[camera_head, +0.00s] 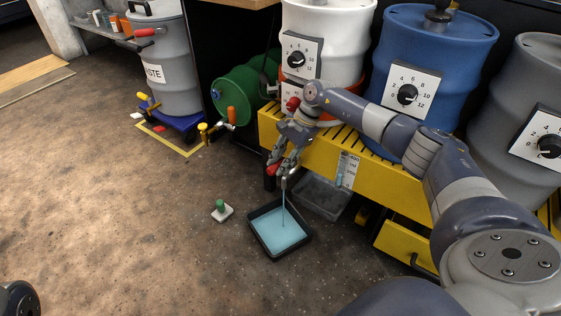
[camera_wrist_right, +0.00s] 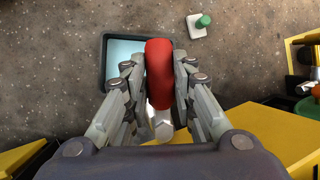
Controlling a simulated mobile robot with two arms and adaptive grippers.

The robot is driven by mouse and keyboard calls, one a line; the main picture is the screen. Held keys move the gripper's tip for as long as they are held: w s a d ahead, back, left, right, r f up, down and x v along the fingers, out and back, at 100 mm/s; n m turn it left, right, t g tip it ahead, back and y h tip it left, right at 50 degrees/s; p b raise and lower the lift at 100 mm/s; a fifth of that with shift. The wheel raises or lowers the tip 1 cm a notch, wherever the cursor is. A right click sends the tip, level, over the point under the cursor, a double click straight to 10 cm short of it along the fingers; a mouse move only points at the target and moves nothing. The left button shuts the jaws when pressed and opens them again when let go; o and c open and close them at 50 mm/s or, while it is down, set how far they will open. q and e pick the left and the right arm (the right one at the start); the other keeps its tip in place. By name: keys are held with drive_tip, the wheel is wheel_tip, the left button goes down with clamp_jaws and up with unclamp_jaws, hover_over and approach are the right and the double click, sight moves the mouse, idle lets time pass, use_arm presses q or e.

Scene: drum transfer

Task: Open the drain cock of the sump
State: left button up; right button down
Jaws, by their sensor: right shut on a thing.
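The red handle of the drain cock (camera_head: 273,168) is at the front of the yellow sump (camera_head: 335,155). My right gripper (camera_head: 281,163) is shut on this handle. In the right wrist view the red handle (camera_wrist_right: 159,75) lies between the fingers of my right gripper (camera_wrist_right: 158,68). Below the metal spout (camera_head: 285,183), a thin pale stream (camera_head: 283,207) falls into a black pan (camera_head: 255,238). Light blue liquid (camera_head: 280,229) covers the pan's floor. The pan (camera_wrist_right: 104,60) also shows behind the handle in the wrist view. My left gripper is out of view.
White, blue and grey drums with dials stand on the sump. A green-knobbed white block (camera_head: 221,210) sits on the floor left of the pan.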

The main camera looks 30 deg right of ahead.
drive_tip(key=c, duration=1.3)
unclamp_jaws()
wheel_tip(320, 180, up, 10)
drive_tip(key=shift+f, duration=0.1)
